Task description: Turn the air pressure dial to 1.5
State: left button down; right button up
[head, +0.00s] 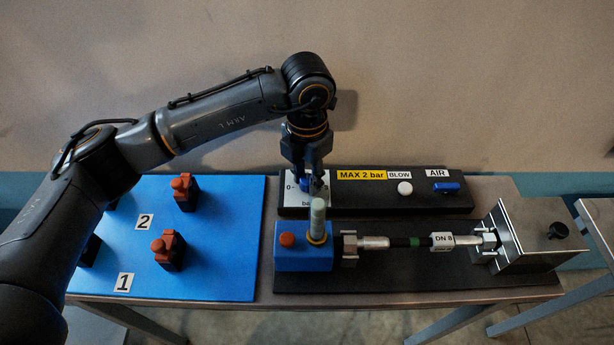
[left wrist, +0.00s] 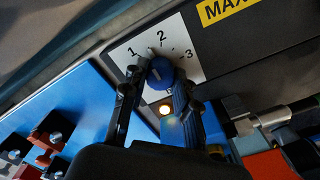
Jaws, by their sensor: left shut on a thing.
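The air pressure dial is a blue knob (left wrist: 160,72) on a white scale plate (left wrist: 184,62) in the left wrist view. The numbers 1, 2 and 3 show around it. A small pale mark shows at the knob's upper edge, between 1 and 2; its exact reading is hard to tell. My left gripper (left wrist: 157,88) is shut on the knob, one finger on each side. In the head view my left gripper (head: 307,178) comes down over the plate and hides most of the dial. My right gripper is not in view.
Right of the dial are a yellow MAX 2 bar label (head: 362,175), a white BLOW button (head: 405,188) and a blue AIR valve handle (head: 446,187). In front, a grey-green upright cylinder (head: 318,217) stands on a blue block (head: 303,260). A blue board (head: 215,245) carries red-topped clamps.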

aim_at(307, 179)
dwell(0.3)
pick_arm(q)
jog(key=c, duration=1)
grip_release()
notch_tip(307, 179, up, 12)
jog(key=shift+r, duration=0.1)
